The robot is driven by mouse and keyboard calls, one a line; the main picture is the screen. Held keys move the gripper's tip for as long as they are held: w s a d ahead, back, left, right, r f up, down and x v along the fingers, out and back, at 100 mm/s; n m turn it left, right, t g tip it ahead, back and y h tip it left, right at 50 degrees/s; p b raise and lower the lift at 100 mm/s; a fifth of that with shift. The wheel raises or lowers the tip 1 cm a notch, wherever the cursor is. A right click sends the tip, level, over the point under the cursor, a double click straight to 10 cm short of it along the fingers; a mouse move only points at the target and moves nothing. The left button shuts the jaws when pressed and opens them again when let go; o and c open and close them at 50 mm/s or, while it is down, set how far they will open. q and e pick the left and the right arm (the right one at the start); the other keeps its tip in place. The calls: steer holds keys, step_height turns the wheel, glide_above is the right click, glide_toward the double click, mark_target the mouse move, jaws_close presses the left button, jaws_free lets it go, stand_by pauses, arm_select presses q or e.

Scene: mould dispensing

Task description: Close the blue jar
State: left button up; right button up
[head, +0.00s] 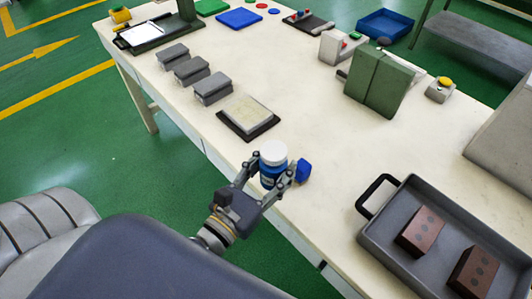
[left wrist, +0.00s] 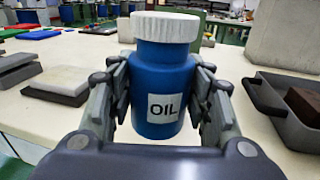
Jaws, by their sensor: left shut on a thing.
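The blue jar (head: 268,174) stands upright near the front edge of the table, with a white lid (head: 273,153) on its top. In the left wrist view the jar (left wrist: 160,90) carries a white OIL label, and its ribbed white lid (left wrist: 166,27) sits level over the neck. My left gripper (head: 271,180) is shut on the jar's body, one finger on each side. I cannot tell whether the jar's base touches the table or how tightly the lid sits. My right gripper is not in view.
A small blue piece (head: 303,170) shows beside the right-hand finger. A grey tray (head: 393,226) with two brown blocks lies to the right. A pale slab on a dark plate (head: 247,116) and several grey boxes (head: 212,88) lie farther back. The table's middle is clear.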

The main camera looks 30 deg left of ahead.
arm_select(q)
steer(key=w+d+m+g+h, duration=0.4)
steer(key=d+m+h, duration=0.2)
steer(key=d+h, duration=0.3)
steer(key=shift+w+d+r, duration=0.4)
steer(key=shift+d+r, duration=0.05)
steer(key=shift+d, duration=0.6)
